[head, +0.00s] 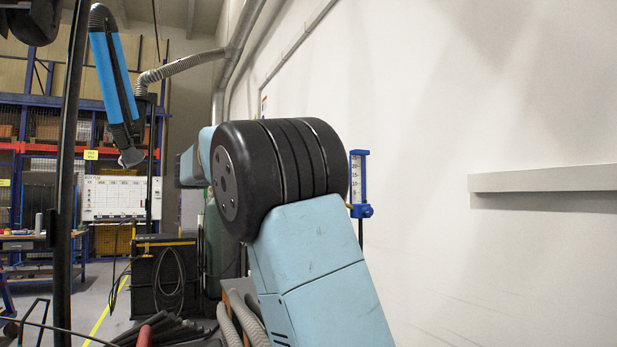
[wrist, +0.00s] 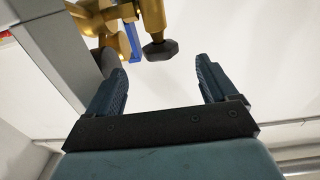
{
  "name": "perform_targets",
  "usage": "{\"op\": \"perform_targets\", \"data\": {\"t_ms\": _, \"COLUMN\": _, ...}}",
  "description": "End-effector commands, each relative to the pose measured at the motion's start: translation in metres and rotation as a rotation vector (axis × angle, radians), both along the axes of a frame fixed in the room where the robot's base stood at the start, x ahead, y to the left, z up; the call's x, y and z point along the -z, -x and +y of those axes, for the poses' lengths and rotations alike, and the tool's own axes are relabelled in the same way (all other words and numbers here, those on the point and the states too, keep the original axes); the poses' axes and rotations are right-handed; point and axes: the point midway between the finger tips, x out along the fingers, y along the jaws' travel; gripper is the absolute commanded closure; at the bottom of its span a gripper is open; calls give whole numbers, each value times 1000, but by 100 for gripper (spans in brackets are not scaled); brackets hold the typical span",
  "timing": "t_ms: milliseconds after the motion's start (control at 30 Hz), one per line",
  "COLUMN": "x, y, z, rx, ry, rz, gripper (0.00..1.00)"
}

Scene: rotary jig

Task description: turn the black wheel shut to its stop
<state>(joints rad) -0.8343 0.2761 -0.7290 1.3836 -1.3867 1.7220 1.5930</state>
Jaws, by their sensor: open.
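In the wrist view, the black wheel (wrist: 160,50) is a small dark faceted knob at the end of a brass stem, part of a brass fitting (wrist: 118,38) at the top. My gripper (wrist: 161,72) is open and empty. Its two dark blue fingers point up the picture, one on each side of the wheel's line. The wheel appears just beyond the fingertips, with no visible contact; the exact gap in depth I cannot tell. In the head view my arm hides the wheel and gripper; a blue gauge with a white scale (head: 359,185) shows just right of the arm.
In the wrist view, a grey beam (wrist: 65,48) runs close along the left, near the left finger. The head view shows a white wall with a grey ledge (head: 545,178) at right. A black cabinet with coiled cable (head: 165,272) and shelving stand at left.

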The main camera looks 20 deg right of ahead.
Motion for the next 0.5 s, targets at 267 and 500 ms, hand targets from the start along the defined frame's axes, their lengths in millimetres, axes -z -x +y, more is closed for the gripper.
{"op": "perform_targets", "data": {"t_ms": 267, "x": 0, "y": 2, "z": -51, "rx": 3, "ry": -2, "rz": 0, "gripper": 14}}
{"op": "perform_targets", "data": {"t_ms": 500, "x": 0, "y": 3, "z": -86, "rx": 3, "ry": -2, "rz": 1, "gripper": 14}}
